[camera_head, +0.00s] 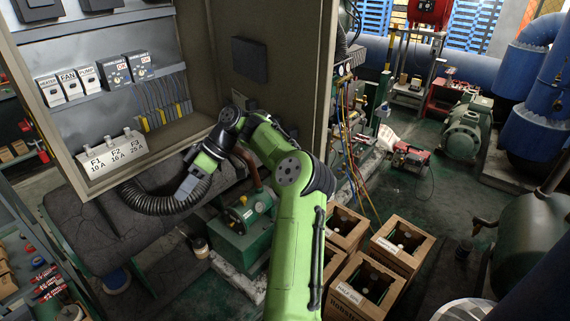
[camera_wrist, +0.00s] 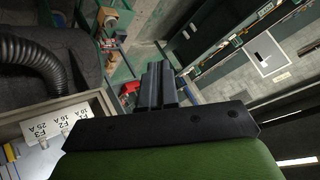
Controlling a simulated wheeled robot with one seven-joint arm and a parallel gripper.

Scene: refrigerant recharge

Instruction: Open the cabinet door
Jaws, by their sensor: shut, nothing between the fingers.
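The grey cabinet (camera_head: 62,158) stands at the upper left in the head view, with its inside exposed. Its door (camera_head: 290,45) appears as the broad grey panel to the right of the opening, swung well open, with a dark box (camera_head: 249,60) on its face. My gripper (camera_head: 184,190) is below the cabinet's lower edge, in front of the black corrugated hose, apart from the door. In the wrist view my gripper (camera_wrist: 158,72) is shut and empty. The cabinet's fuse label (camera_wrist: 58,126) shows at the left there; the door is not clearly identifiable in that view.
The corrugated hose (camera_head: 165,205) hangs close to my gripper. A green pump-like unit (camera_head: 240,235) and wooden crates (camera_head: 365,285) stand below and right. A shelf with tools (camera_head: 45,285) is at the lower left. The floor right of the crates has some clear room.

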